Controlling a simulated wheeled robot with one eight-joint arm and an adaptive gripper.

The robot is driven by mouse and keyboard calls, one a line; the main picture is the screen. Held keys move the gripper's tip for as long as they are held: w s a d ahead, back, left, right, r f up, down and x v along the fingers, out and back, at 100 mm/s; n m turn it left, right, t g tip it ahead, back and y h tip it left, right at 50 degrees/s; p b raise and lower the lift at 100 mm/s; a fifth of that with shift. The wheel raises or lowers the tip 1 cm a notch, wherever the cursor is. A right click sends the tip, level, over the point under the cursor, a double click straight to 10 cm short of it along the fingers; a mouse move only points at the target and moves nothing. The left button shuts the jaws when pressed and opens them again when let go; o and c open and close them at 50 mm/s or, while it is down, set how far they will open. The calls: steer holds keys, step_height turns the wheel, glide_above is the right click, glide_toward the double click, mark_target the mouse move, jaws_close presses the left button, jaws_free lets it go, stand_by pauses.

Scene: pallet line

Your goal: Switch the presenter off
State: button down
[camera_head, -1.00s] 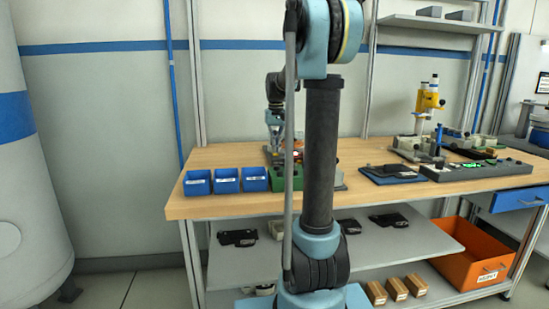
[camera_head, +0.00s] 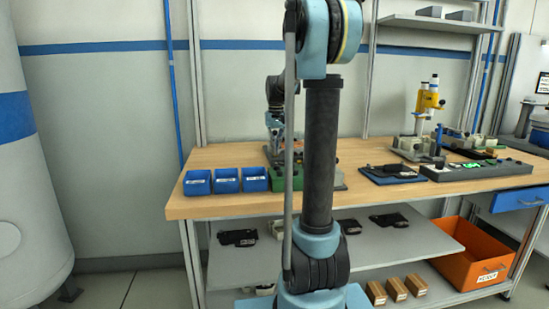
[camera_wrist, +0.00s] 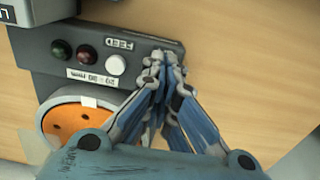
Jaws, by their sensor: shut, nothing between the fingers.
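The presenter shows in the wrist view as a dark grey control panel (camera_wrist: 150,43) marked FEED. It carries a dark green round button or lamp (camera_wrist: 62,49), a dark red one (camera_wrist: 87,55) and a white round button (camera_wrist: 116,64). A round housing with an orange perforated disc (camera_wrist: 75,124) adjoins it. My gripper (camera_wrist: 166,60) is shut and empty, its fingertips at or just over the panel's end beside the white button. They hide what lies beneath, and contact cannot be told. In the head view my gripper (camera_head: 275,138) is low over the bench's left part, partly behind my arm.
Three blue bins (camera_head: 227,180) stand at the front left edge of the wooden bench (camera_head: 375,208), beside a green block (camera_head: 290,180). A dark tray (camera_head: 390,174), a grey button box (camera_head: 478,170) and a yellow-headed press (camera_head: 427,100) stand to the right.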

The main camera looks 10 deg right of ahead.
steer(key=shift+r, duration=3.45)
